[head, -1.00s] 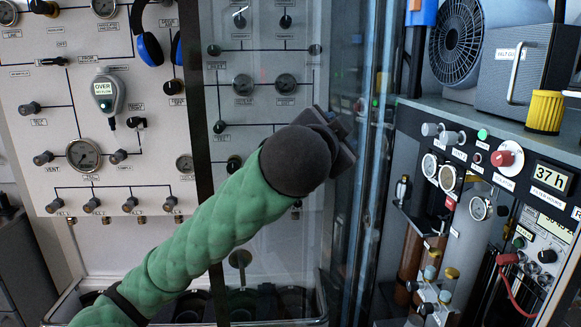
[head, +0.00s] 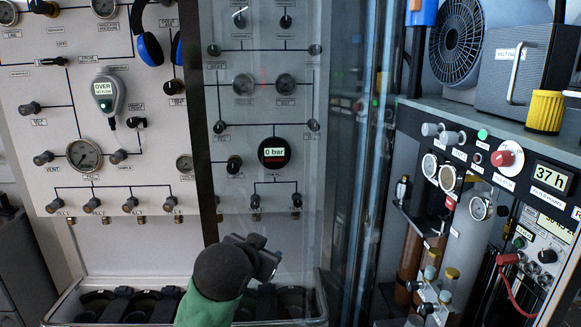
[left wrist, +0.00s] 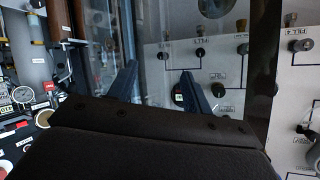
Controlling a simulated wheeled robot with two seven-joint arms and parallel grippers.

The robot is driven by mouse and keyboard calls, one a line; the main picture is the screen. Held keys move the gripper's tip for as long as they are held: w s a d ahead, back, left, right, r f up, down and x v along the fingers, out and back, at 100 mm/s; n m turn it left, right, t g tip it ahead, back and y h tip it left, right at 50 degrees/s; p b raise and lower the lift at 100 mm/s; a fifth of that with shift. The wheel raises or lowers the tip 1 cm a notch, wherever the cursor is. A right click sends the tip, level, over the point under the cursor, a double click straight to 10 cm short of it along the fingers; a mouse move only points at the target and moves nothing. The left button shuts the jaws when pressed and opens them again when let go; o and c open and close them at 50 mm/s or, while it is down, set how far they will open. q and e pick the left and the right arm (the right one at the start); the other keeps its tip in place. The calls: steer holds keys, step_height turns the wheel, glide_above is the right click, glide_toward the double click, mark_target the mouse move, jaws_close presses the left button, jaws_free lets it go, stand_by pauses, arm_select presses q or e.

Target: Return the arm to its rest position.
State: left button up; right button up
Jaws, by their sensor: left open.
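My left arm comes up from the bottom of the head view in its green sleeve, with a dark rounded wrist. My left gripper (head: 266,262) is low in front of the fill panel (head: 235,195), above the bin of cylinders, and holds nothing that I can see. In the left wrist view its two dark fingers (left wrist: 158,88) stand apart, with panel and glass behind them. A round black gauge (head: 274,153) reading "0 bar" shows on the panel above the gripper. My right gripper is in neither view.
A bin (head: 62,302) with dark round-topped items stands below the panel. A clear screen (head: 345,150) stands right of the gripper. An instrument rack (head: 480,150) with a "37 h" display (head: 551,177) is at the right. Blue headphones (head: 150,45) hang at the top.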

arm_select(q)
steer(key=s+a+f+n+g, duration=0.1)
steer(key=s+a+f+g, duration=0.15)
steer(key=s+f, duration=0.45)
steer(key=s+a+f+n+g+y, duration=0.1)
steer(key=s+a+f, duration=0.15)
steer(key=f, duration=0.85)
steer(key=s+a+f+n+g, duration=0.1)
steer(key=s+a+f+g, duration=0.2)
steer(key=f, duration=0.6)
steer(key=s+f+g, duration=0.2)
steer(key=s+f, duration=0.5)
steer(key=s, duration=0.4)
steer(key=s+f+n+g, duration=0.1)
steer(key=s+f+g, duration=0.1)
steer(key=s+f, duration=0.6)
steer(key=s, duration=0.3)
steer(key=shift+s+a, duration=0.15)
